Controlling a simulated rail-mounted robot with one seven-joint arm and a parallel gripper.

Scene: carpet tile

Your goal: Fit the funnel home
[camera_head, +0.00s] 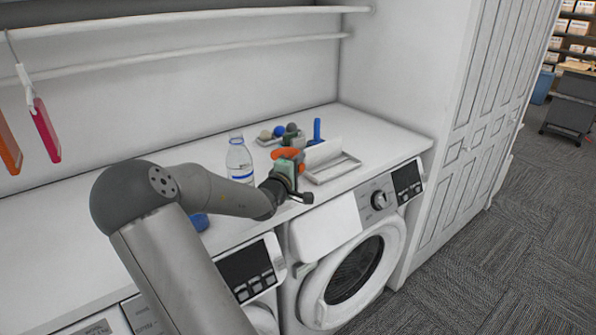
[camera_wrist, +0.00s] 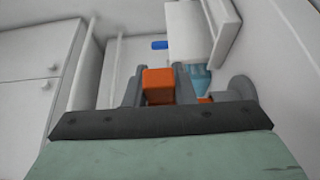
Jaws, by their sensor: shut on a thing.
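My gripper (camera_head: 291,158) is over the white counter, near the front of a light tray. In the wrist view its dark fingers (camera_wrist: 158,88) are shut on an orange piece (camera_wrist: 157,80), which also shows in the head view (camera_head: 286,153). I cannot make out a clear funnel shape; the orange piece may be the funnel, partly hidden by the gripper. A clear bottle with a blue label (camera_head: 239,162) stands upright on the counter, left of my gripper. Its mouth looks uncovered by the orange piece.
A light tray (camera_head: 334,169) with a raised white panel lies right of my gripper, and a blue upright thing (camera_head: 316,130) is behind. A small tray (camera_head: 265,142) holds several small things. A blue object (camera_head: 199,221) is by my arm. Washing machines stand below; the counter's right end is clear.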

